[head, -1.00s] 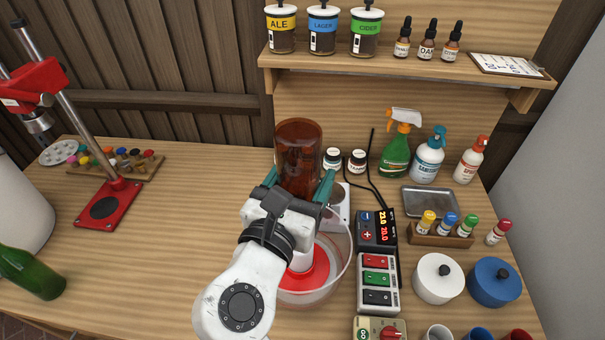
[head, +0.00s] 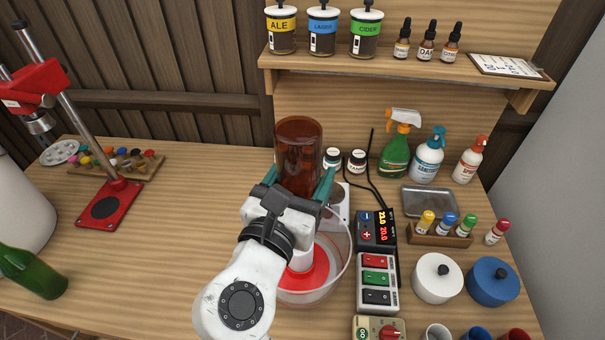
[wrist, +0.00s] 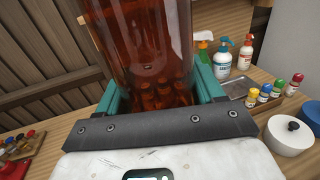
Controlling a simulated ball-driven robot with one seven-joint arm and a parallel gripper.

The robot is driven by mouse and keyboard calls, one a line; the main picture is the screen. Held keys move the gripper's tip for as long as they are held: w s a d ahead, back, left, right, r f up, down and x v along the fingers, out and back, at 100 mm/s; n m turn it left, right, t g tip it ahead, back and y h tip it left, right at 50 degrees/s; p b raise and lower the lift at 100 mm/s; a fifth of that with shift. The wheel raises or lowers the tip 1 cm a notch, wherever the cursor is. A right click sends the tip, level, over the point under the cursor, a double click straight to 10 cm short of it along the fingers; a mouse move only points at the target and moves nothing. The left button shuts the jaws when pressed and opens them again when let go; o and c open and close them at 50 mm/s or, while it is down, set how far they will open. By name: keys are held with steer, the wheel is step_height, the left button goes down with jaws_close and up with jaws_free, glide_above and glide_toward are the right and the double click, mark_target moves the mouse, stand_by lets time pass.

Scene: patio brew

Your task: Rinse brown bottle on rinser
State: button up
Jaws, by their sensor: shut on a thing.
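The brown bottle (head: 298,155) is held upside down, its broad base up, over the rinser. My gripper (head: 297,185) is shut on it, with a teal finger on each side. The wrist view shows the brown bottle (wrist: 145,50) filling the space between the fingers of my gripper (wrist: 158,85). The rinser is a clear bowl with a red and white middle (head: 312,280), below and partly behind my gripper. The bottle's neck and mouth are hidden by my gripper, so I cannot tell whether they touch the rinser.
A red bottle capper (head: 115,200) and a green bottle (head: 35,275) are at left. A temperature controller (head: 376,230) and a switch box (head: 377,280) stand close right of the rinser. Spray bottles (head: 395,155) stand behind. The table left of the rinser is clear.

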mark_target(302, 135)
steer(key=shift+r+p, duration=2.75)
steer(key=shift+p, duration=0.15)
steer(key=shift+r+p, duration=0.55)
steer(key=shift+r, duration=0.75)
